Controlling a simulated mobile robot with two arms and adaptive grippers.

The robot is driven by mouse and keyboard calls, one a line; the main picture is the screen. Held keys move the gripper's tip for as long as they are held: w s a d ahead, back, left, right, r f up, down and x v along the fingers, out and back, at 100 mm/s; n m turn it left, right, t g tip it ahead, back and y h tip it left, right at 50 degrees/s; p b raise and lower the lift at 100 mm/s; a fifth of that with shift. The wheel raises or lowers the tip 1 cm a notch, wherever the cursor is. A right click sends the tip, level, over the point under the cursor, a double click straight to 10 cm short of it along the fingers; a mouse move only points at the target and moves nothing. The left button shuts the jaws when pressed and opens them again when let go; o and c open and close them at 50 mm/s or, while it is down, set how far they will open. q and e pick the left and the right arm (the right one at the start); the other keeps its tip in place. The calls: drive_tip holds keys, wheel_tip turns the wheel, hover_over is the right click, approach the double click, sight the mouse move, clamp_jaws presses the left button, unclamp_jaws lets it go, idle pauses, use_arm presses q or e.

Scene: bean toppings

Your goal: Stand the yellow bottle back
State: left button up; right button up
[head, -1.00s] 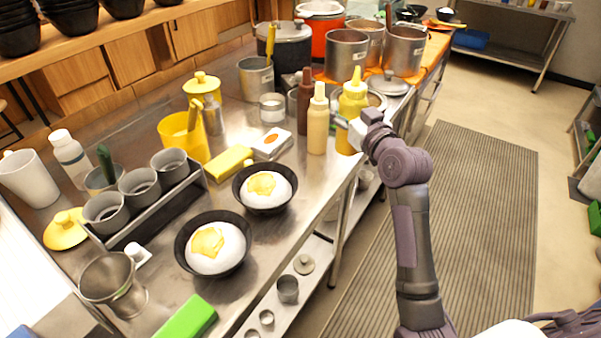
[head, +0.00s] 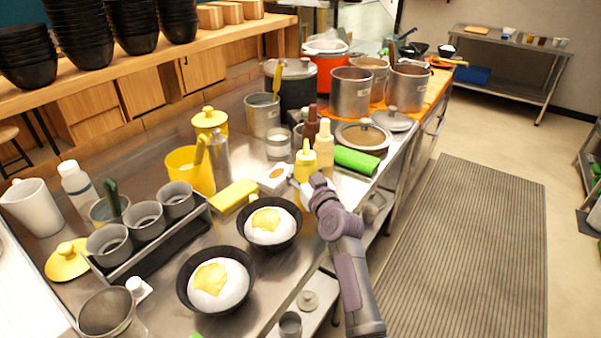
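The yellow bottle (head: 305,162) is upright at the counter's front edge, left of and in front of the tan bottle (head: 324,152). My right gripper (head: 306,188) is at its lower body and appears shut on it. The fingers are mostly hidden, and I cannot tell whether the bottle's base touches the counter. A brown bottle (head: 311,122) stands behind the tan one. My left gripper is not in view.
Two black bowls of rice (head: 247,302) (head: 297,238) sit to the left of the gripper. A white-and-orange box (head: 272,180) is close left of the bottle.

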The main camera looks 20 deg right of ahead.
drive_tip(key=shift+f, duration=0.2)
drive_tip(key=o, duration=0.3)
drive_tip(key=shift+f, duration=0.15)
drive_tip(key=o, duration=0.6)
drive_tip(key=s, duration=0.8)
drive_tip(key=s+d, duration=0.1)
drive_tip(key=s, duration=0.3)
drive_tip(key=shift+s, duration=0.1)
